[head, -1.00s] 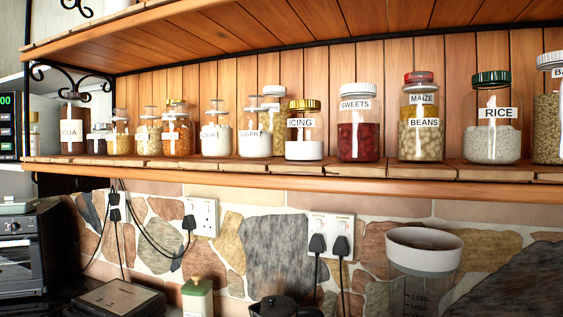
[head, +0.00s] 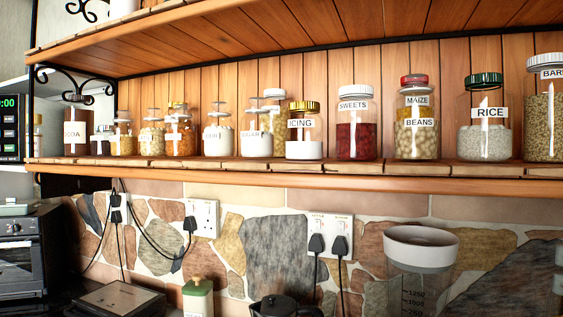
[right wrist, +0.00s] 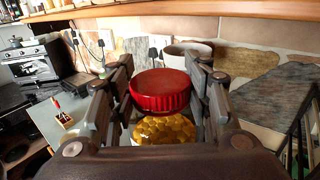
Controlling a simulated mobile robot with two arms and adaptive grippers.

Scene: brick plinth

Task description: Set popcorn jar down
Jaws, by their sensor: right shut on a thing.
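The popcorn jar (right wrist: 163,131) shows in the right wrist view, with a red lid (right wrist: 160,88) and yellow kernels inside. My right gripper (right wrist: 163,74) is shut on it, with one finger on each side of the lid. The jar's lower part is hidden by the gripper's body, and I cannot tell whether its base touches anything. Neither gripper shows in the head view, and my left gripper is in neither view.
The wooden shelf (head: 300,184) holds a row of labelled jars, with small gaps between the rice jar (head: 486,120) and its neighbours. Below are a measuring jug (head: 420,265), a green-lidded canister (head: 198,296) and an oven (head: 22,255). A grey counter (right wrist: 62,122) has free room.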

